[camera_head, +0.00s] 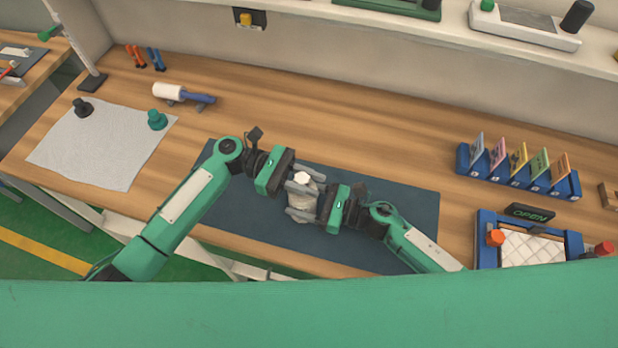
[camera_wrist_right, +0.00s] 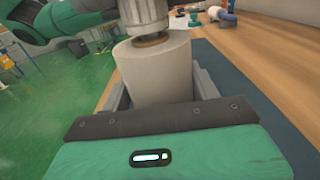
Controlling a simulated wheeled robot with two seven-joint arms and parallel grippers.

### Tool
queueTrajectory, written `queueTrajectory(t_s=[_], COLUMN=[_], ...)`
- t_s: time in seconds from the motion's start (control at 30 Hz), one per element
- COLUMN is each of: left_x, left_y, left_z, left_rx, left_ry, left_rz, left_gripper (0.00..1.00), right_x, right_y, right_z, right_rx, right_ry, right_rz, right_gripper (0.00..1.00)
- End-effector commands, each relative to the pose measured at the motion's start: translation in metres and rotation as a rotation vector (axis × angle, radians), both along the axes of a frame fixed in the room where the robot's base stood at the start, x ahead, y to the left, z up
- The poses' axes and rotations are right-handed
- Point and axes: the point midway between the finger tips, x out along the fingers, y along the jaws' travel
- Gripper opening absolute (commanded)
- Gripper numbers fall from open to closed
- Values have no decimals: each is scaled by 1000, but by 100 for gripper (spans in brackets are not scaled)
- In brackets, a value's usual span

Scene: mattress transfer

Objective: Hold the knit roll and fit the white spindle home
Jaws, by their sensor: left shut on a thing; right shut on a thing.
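The knit roll (camera_head: 300,206) is a beige-grey upright cylinder above the dark mat. My right gripper (camera_head: 302,213) is shut on it from the right. The roll fills the space between the fingers in the right wrist view (camera_wrist_right: 155,72). The white spindle (camera_head: 302,177) is above the roll, and my left gripper (camera_head: 304,184) is shut on it from the left. In the right wrist view the spindle (camera_wrist_right: 145,14) meets the brown ring at the roll's top, roughly in line with it. How deep it sits is hidden.
The dark mat (camera_head: 395,205) is otherwise clear. A grey cloth (camera_head: 100,145) with two small knobbed pieces lies left. A white roll on a blue stand (camera_head: 170,91) is behind. A blue card rack (camera_head: 515,180) and a blue-framed quilted pad (camera_head: 530,248) stand right.

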Motion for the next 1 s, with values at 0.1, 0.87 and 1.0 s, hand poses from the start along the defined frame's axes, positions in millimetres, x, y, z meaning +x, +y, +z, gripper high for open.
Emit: queueTrajectory(t_s=[0.1, 0.87, 1.0], left_x=[0, 8, 20], left_y=[0, 18, 45], left_z=[-3, -6, -6], left_rx=[-1, 2, 2], left_ry=[0, 1, -1], left_rz=[0, 2, 2], left_gripper=[1, 53, 53], right_x=[0, 0, 0], right_y=[0, 0, 0], right_z=[0, 0, 0], right_rx=[0, 0, 0], right_ry=[0, 0, 0], right_rz=[0, 0, 0], right_gripper=[41, 41, 41])
